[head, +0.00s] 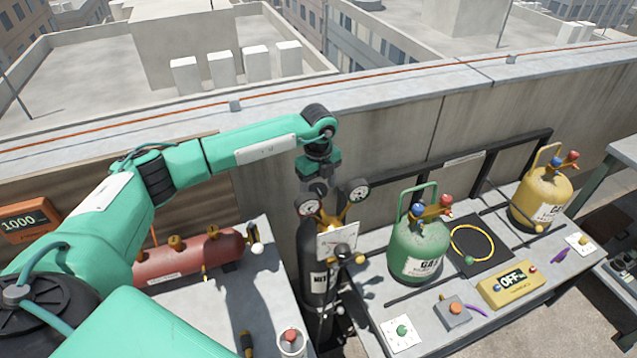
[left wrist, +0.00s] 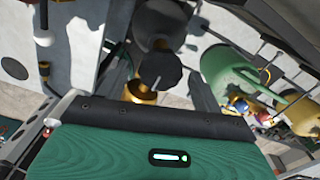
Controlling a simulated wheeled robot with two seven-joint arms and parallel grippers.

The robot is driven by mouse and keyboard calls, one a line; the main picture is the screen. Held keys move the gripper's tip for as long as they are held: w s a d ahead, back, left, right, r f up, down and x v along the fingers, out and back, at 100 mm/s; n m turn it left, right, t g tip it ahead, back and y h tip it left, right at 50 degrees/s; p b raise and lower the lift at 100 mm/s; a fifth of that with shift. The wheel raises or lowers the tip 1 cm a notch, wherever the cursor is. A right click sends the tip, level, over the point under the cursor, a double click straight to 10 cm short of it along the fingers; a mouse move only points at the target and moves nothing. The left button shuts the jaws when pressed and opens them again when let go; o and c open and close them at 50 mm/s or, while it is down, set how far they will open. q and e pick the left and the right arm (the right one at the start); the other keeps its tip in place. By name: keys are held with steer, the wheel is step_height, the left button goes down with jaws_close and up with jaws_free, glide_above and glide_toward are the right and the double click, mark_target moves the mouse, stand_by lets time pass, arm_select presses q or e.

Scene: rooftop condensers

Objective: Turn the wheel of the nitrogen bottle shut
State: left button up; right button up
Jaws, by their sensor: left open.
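The nitrogen bottle (head: 320,272) is a dark upright cylinder with a white label, standing in the gap between two benches. Brass fittings, two round gauges (head: 358,190) and a white tag (head: 338,240) are at its top. In the left wrist view its black wheel (left wrist: 160,70) sits by a brass valve body (left wrist: 140,93). My left gripper (head: 319,190) points down at the bottle's top. It is open, and its fingers show on either side of the wheel in the left wrist view; I cannot tell if they touch it. The head view does not show the wheel clearly.
A green gas bottle (head: 418,248) and a yellow one (head: 542,195) stand on the right bench, with a yellow OFF box (head: 511,285). A red cylinder (head: 190,257) lies on the left bench. A parapet wall (head: 400,135) runs behind.

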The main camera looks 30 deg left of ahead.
arm_select(q)
steer(key=shift+c, duration=0.2)
arm_select(e)
steer(key=shift+d, duration=0.1)
arm_select(q)
steer(key=c, duration=0.9)
steer(key=shift+c, duration=0.2)
arm_select(e)
steer(key=shift+s+d+f, duration=0.1)
steer(key=shift+d, duration=0.25)
steer(key=shift+f, duration=0.1)
